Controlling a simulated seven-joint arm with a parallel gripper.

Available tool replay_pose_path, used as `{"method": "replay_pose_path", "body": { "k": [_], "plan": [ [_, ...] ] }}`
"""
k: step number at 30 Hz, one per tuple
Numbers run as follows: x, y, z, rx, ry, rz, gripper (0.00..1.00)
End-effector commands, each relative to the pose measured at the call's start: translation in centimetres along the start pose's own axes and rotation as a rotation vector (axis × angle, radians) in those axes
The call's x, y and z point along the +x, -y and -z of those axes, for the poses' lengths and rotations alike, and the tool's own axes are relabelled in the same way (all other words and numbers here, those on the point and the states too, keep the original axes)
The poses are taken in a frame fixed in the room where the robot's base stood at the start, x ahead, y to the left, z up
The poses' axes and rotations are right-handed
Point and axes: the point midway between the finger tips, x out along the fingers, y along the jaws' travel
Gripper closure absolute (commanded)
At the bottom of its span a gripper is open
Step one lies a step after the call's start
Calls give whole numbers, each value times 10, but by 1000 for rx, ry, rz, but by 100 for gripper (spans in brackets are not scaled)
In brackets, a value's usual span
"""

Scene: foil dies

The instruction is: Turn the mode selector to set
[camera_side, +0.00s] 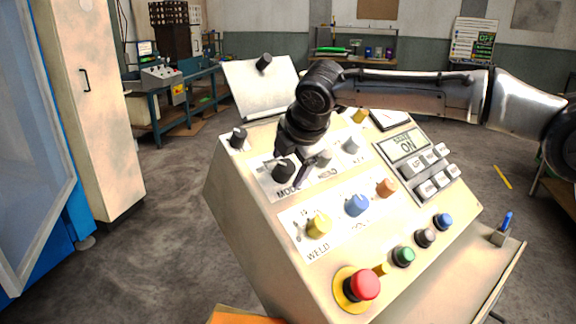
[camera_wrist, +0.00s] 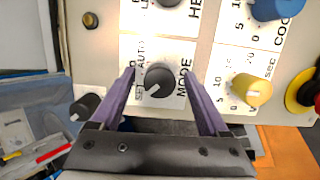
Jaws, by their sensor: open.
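The mode selector is a round black knob (camera_wrist: 159,78) on a white label plate, with MODE printed beside it. In the wrist view SET and AUTO are printed to its left. A short white mark on the knob points down and left, roughly toward SET; its exact setting is hard to read. In the side view the knob (camera_side: 284,171) sits at the upper left of the sloped panel. My gripper (camera_wrist: 159,74) is open, with one finger on each side of the knob. A gap shows between each finger and the knob. In the side view my gripper (camera_side: 291,164) partly covers the MODE plate.
A grey HEAD knob (camera_wrist: 168,2), a yellow WELD knob (camera_wrist: 252,90) and a blue knob (camera_wrist: 277,8) are nearby. Another black knob (camera_side: 238,137) stands at the panel's left edge. A red mushroom button (camera_side: 364,285) is at the front, with a display (camera_side: 404,145) to the right.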

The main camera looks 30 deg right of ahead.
Motion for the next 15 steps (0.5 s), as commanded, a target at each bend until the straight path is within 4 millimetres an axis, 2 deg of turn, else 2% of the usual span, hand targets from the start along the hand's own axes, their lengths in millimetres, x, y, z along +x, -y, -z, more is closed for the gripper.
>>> {"method": "replay_pose_path", "body": {
  "k": [15],
  "plan": [
    [-104,0,0,0,-3,-4,22]
  ]
}}
